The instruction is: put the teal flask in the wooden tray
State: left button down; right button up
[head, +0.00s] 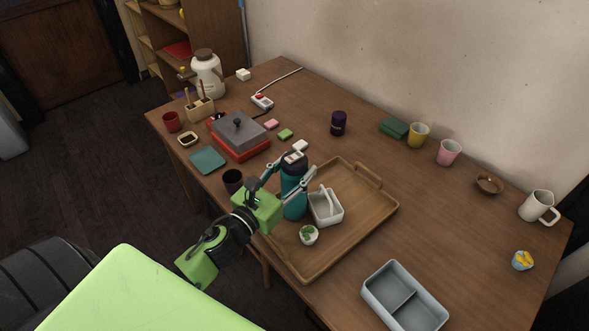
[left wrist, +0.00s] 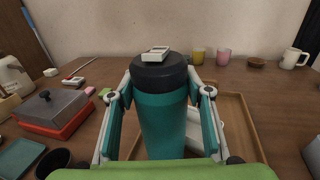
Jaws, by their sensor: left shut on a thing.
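The teal flask (head: 292,188) has a dark lid and is upright; it also fills the middle of the left wrist view (left wrist: 162,125). My left gripper (head: 290,182) is shut on the flask's body, with one finger on each side. The wooden tray (head: 345,245) lies on the table, and the flask's base shows over the tray's left part. I cannot tell whether the base touches the tray floor. My right gripper is not in view.
In the tray are a white handled caddy (head: 327,208), right of the flask, and a small potted plant (head: 309,235). A dark cup (head: 232,181) stands just left of the tray. A grey divided box (head: 405,297) is at the front right. Table behind the tray is mostly clear.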

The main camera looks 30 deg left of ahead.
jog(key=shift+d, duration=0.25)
pick_arm(q)
jog(key=c, duration=1.4)
grip_release()
jog(key=shift+f, duration=0.1)
jog(key=o, duration=0.3)
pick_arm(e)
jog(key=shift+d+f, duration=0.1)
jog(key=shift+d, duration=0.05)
pick_arm(q)
jog(key=shift+o, duration=0.2)
jog(key=s+a+b, duration=0.1)
jog(key=s+b, duration=0.2)
jog(key=s, duration=0.9)
jog(key=shift+a+r, duration=0.2)
jog(key=shift+a, duration=0.05)
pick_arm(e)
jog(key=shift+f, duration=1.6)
